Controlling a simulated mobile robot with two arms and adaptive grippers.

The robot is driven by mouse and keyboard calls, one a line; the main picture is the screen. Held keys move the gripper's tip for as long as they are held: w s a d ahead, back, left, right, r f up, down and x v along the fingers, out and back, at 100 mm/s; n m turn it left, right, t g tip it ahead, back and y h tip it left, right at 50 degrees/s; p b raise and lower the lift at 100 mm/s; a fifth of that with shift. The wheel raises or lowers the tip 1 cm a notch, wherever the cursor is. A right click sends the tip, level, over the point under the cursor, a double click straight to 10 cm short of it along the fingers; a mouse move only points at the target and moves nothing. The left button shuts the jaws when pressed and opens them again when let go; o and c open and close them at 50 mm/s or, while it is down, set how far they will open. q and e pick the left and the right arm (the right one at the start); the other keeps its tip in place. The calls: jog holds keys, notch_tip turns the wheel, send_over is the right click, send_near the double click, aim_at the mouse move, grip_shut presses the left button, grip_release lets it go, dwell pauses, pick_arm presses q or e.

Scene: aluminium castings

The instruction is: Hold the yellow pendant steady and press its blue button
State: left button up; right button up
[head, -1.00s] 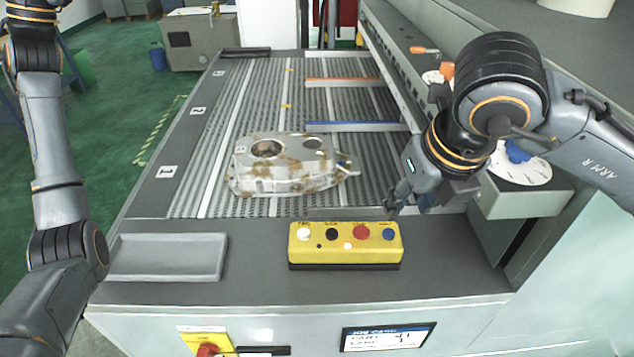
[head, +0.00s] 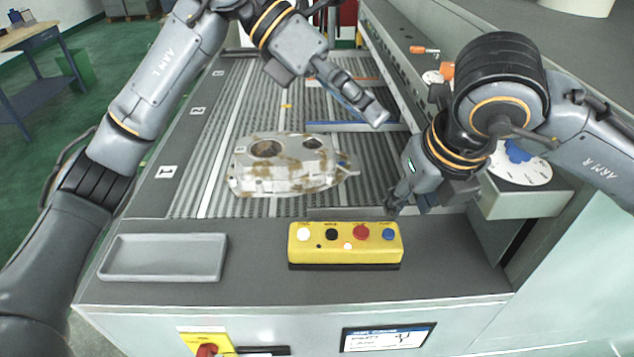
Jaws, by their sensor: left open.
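The yellow pendant (head: 345,257) lies on the grey front ledge, with white, black, red and blue buttons along its top. The blue button (head: 389,234) is at its right end. My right gripper (head: 392,208) is just behind the pendant's right end, near the blue button; I cannot tell whether it touches or how its fingers stand. My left gripper (head: 380,117) is open and empty, above the slatted bed behind the pendant and well apart from it.
A stained aluminium casting (head: 284,165) lies on the slatted bed behind the pendant. An empty grey tray (head: 164,277) sits on the ledge at left. A white dial with a blue knob (head: 517,164) is at right. The ledge between tray and pendant is clear.

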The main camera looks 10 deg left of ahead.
pick_arm(q)
notch_tip(320, 180, down, 8)
jog(key=s+a+m+y, duration=0.1)
jog(key=a+m+y, duration=0.1)
jog(key=y, duration=0.4)
jog(key=t+y, duration=0.2)
jog(key=y, duration=0.2)
send_near(317, 235)
jog(key=shift+m, duration=0.3)
notch_tip(317, 235, down, 12)
jog(key=shift+w+d+f, duration=0.1)
jog(key=shift+w+f, duration=0.05)
jog(key=shift+c, duration=0.4)
jog(key=c, duration=1.4)
jog(key=shift+c, duration=1)
pick_arm(e)
jog(key=shift+c, duration=0.8)
grip_shut()
